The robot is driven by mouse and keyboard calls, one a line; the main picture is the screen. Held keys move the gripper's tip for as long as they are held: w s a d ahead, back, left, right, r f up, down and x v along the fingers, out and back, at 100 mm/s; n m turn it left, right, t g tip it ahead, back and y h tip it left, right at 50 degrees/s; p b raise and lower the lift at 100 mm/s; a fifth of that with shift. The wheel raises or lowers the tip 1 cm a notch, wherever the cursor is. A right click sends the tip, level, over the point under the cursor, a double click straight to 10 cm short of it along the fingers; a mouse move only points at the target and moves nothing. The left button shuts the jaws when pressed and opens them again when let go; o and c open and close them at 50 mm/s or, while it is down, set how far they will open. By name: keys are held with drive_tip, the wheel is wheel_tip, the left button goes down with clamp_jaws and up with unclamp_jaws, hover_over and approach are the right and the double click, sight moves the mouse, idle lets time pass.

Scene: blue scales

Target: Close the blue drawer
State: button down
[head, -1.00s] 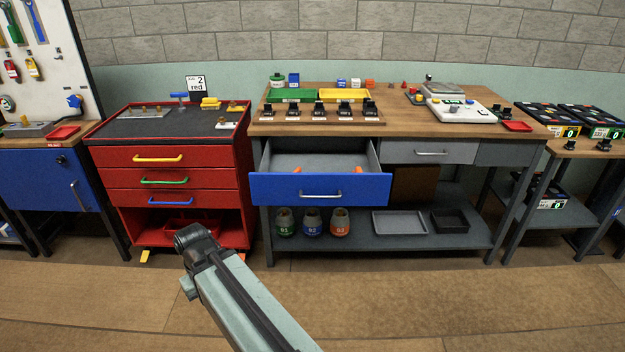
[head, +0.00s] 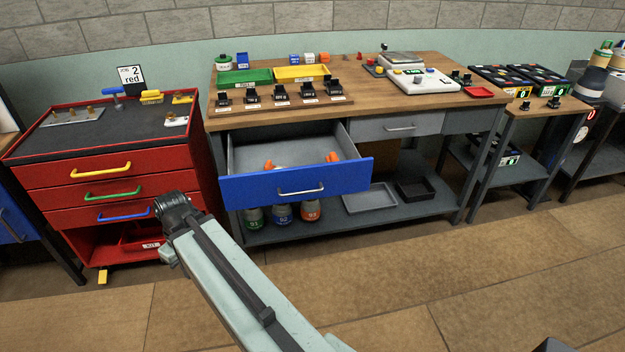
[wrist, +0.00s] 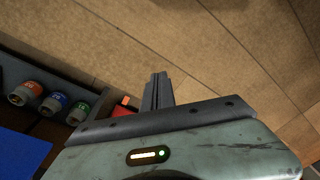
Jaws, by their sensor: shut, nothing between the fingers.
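The blue drawer (head: 297,184) is pulled out of the wooden-topped workbench, with its grey inside and orange items showing. Its front bears a grey bar handle (head: 301,191). The blue surface at the lower left of the wrist view (wrist: 20,157) looks like part of this drawer. My gripper (wrist: 158,82) shows in the wrist view with its fingers together and empty, over the floor and apart from the blue surface. In the head view my arm reaches up to the left of the drawer front; the fingers cannot be made out there.
A red cabinet (head: 64,194) with three shut drawers stands left of the bench. A shut grey drawer (head: 400,127) is to the right of the blue one. Numbered jars (head: 310,211) and trays (head: 369,198) sit on the lower shelf. The floor in front is clear.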

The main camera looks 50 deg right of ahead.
drive_tip(key=s+d+r+n+t+y+p, duration=0.1)
drive_tip(key=s+d+r+n+t+p, duration=0.2)
drive_tip(key=d, duration=0.8)
drive_tip(key=d+r+p, duration=0.2)
drive_tip(key=d+r, duration=0.3)
drive_tip(key=d, duration=0.6)
drive_tip(key=n+t+h+p, duration=0.2)
drive_tip(key=n+t+p, duration=0.2)
drive_tip(key=p, duration=0.1)
approach(315, 183)
drive_tip(key=w+f+b, duration=0.1)
drive_tip(key=b, duration=0.1)
drive_tip(key=w+a+f+b, duration=0.1)
drive_tip(key=f+b, duration=0.1)
drive_tip(key=b, duration=0.1)
drive_tip(key=w+a+f+b, duration=0.1)
drive_tip(key=w+f+b, duration=0.1)
drive_tip(key=shift+w+f+b, duration=0.15)
drive_tip(key=shift+b, duration=0.25)
drive_tip(key=shift+w+f, duration=0.15)
drive_tip(key=shift+w, duration=0.15)
